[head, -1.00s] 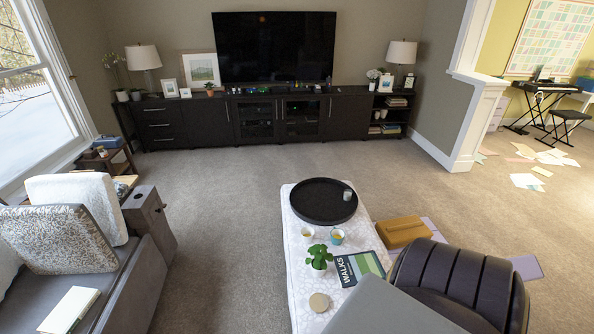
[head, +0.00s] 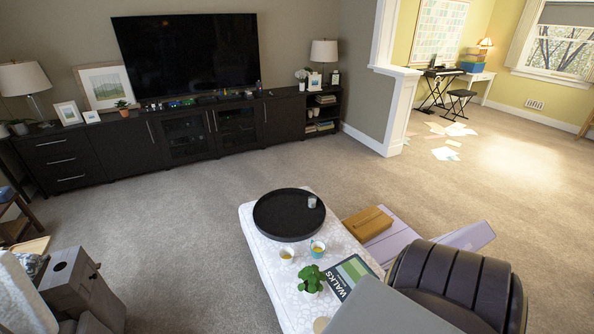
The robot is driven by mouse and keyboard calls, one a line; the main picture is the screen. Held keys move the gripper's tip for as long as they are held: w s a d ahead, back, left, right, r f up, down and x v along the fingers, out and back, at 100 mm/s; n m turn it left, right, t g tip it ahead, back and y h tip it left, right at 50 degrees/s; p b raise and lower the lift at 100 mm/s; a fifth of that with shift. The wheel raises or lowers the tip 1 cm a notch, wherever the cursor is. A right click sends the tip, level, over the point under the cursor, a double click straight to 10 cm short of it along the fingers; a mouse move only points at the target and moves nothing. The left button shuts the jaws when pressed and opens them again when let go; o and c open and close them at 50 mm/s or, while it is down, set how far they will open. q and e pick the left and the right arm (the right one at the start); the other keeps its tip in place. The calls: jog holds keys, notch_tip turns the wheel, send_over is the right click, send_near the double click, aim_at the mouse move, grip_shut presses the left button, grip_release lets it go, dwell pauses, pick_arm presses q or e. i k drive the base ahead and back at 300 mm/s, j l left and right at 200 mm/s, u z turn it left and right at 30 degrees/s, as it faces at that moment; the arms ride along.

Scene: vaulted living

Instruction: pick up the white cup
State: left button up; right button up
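A white cup (head: 287,255) with something yellowish inside stands upright on the white patterned ottoman (head: 258,248). A blue-and-white cup (head: 317,248) stands just right of it. A small pale cup or glass (head: 312,202) stands on the right part of the round black tray (head: 285,222), at the far end of the ottoman. I cannot tell for certain which one is the white cup meant. Neither of my grippers shows in the head view, and nothing shows either of them touching a cup.
A green potted plant (head: 311,278) and a WALKS book (head: 349,274) are on the ottoman's near part. A tan box (head: 367,223) and a lilac mat (head: 400,240) lie to its right. Carpet (head: 180,215) is open to its left. Papers (head: 447,153) lie farther right.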

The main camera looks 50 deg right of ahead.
aim_at(287, 254)
jog(key=i+j+z, duration=0.15)
jog(key=i+z, duration=0.15)
jog(key=z, duration=0.15)
jog(key=i+j+z, duration=0.25)
jog(key=z, duration=0.2)
jog(key=i+j+z, duration=0.5)
jog(key=j, duration=0.2)
